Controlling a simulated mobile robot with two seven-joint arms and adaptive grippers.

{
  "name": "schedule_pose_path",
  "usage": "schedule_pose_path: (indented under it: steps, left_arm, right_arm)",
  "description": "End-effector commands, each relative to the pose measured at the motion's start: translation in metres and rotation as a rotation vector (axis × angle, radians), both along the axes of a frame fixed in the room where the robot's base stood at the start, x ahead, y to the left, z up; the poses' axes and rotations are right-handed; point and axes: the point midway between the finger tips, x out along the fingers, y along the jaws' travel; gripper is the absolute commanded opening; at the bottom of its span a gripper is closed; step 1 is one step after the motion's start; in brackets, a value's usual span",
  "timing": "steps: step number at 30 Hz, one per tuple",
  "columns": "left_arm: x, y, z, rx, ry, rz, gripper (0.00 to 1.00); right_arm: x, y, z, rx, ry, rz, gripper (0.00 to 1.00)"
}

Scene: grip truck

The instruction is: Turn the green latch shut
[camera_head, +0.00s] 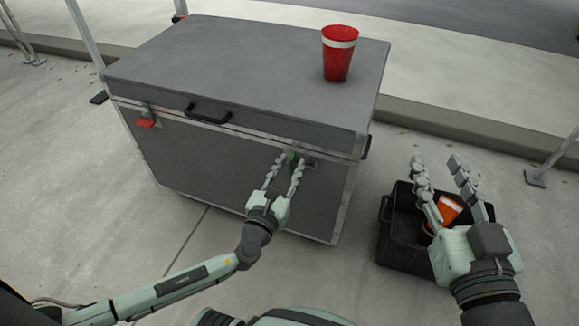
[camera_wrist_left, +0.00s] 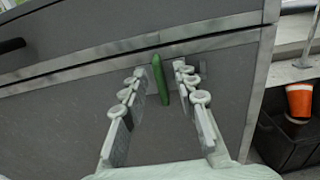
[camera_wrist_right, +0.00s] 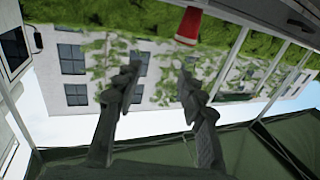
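The green latch (camera_head: 292,160) is on the front of the grey case (camera_head: 230,150), near its right end just below the lid seam. In the left wrist view the green latch (camera_wrist_left: 160,79) stands nearly upright, tilted slightly. My left gripper (camera_head: 282,163) is at the latch with its fingers apart. In the left wrist view the latch is between the fingertips of the left gripper (camera_wrist_left: 160,80), with gaps on both sides. My right gripper (camera_head: 434,160) is open and empty, raised above the black crate at the right.
A red latch (camera_head: 146,123) and a black handle (camera_head: 208,116) are on the case front. A red cup (camera_head: 338,55) with a white band stands on the lid. A black crate (camera_head: 402,258) holding an orange cup (camera_head: 447,209) is on the ground at right.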

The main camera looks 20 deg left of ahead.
Motion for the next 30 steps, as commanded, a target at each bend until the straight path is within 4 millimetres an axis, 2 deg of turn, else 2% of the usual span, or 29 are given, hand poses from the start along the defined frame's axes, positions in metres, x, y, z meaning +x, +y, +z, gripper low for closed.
schedule_pose_path:
  steps: [4,12,23,30]
  left_arm:
    - [0.0,0.0,0.0,-0.001,0.0,0.0,0.29]
    - [0.0,0.0,0.0,-0.001,0.0,0.0,0.0]
    - [0.0,0.0,-0.001,-0.016,0.001,0.001,0.0]
    - [-0.001,0.001,-0.002,-0.115,0.003,0.001,0.0]
  right_arm:
    - [0.0,0.0,0.0,0.0,-0.001,0.0,0.4]
    - [0.0,0.0,0.001,0.0,-0.001,0.001,0.4]
    - [0.0,0.001,0.002,0.006,-0.015,0.002,0.4]
    - [-0.01,0.016,0.043,0.105,-0.206,0.036,0.4]
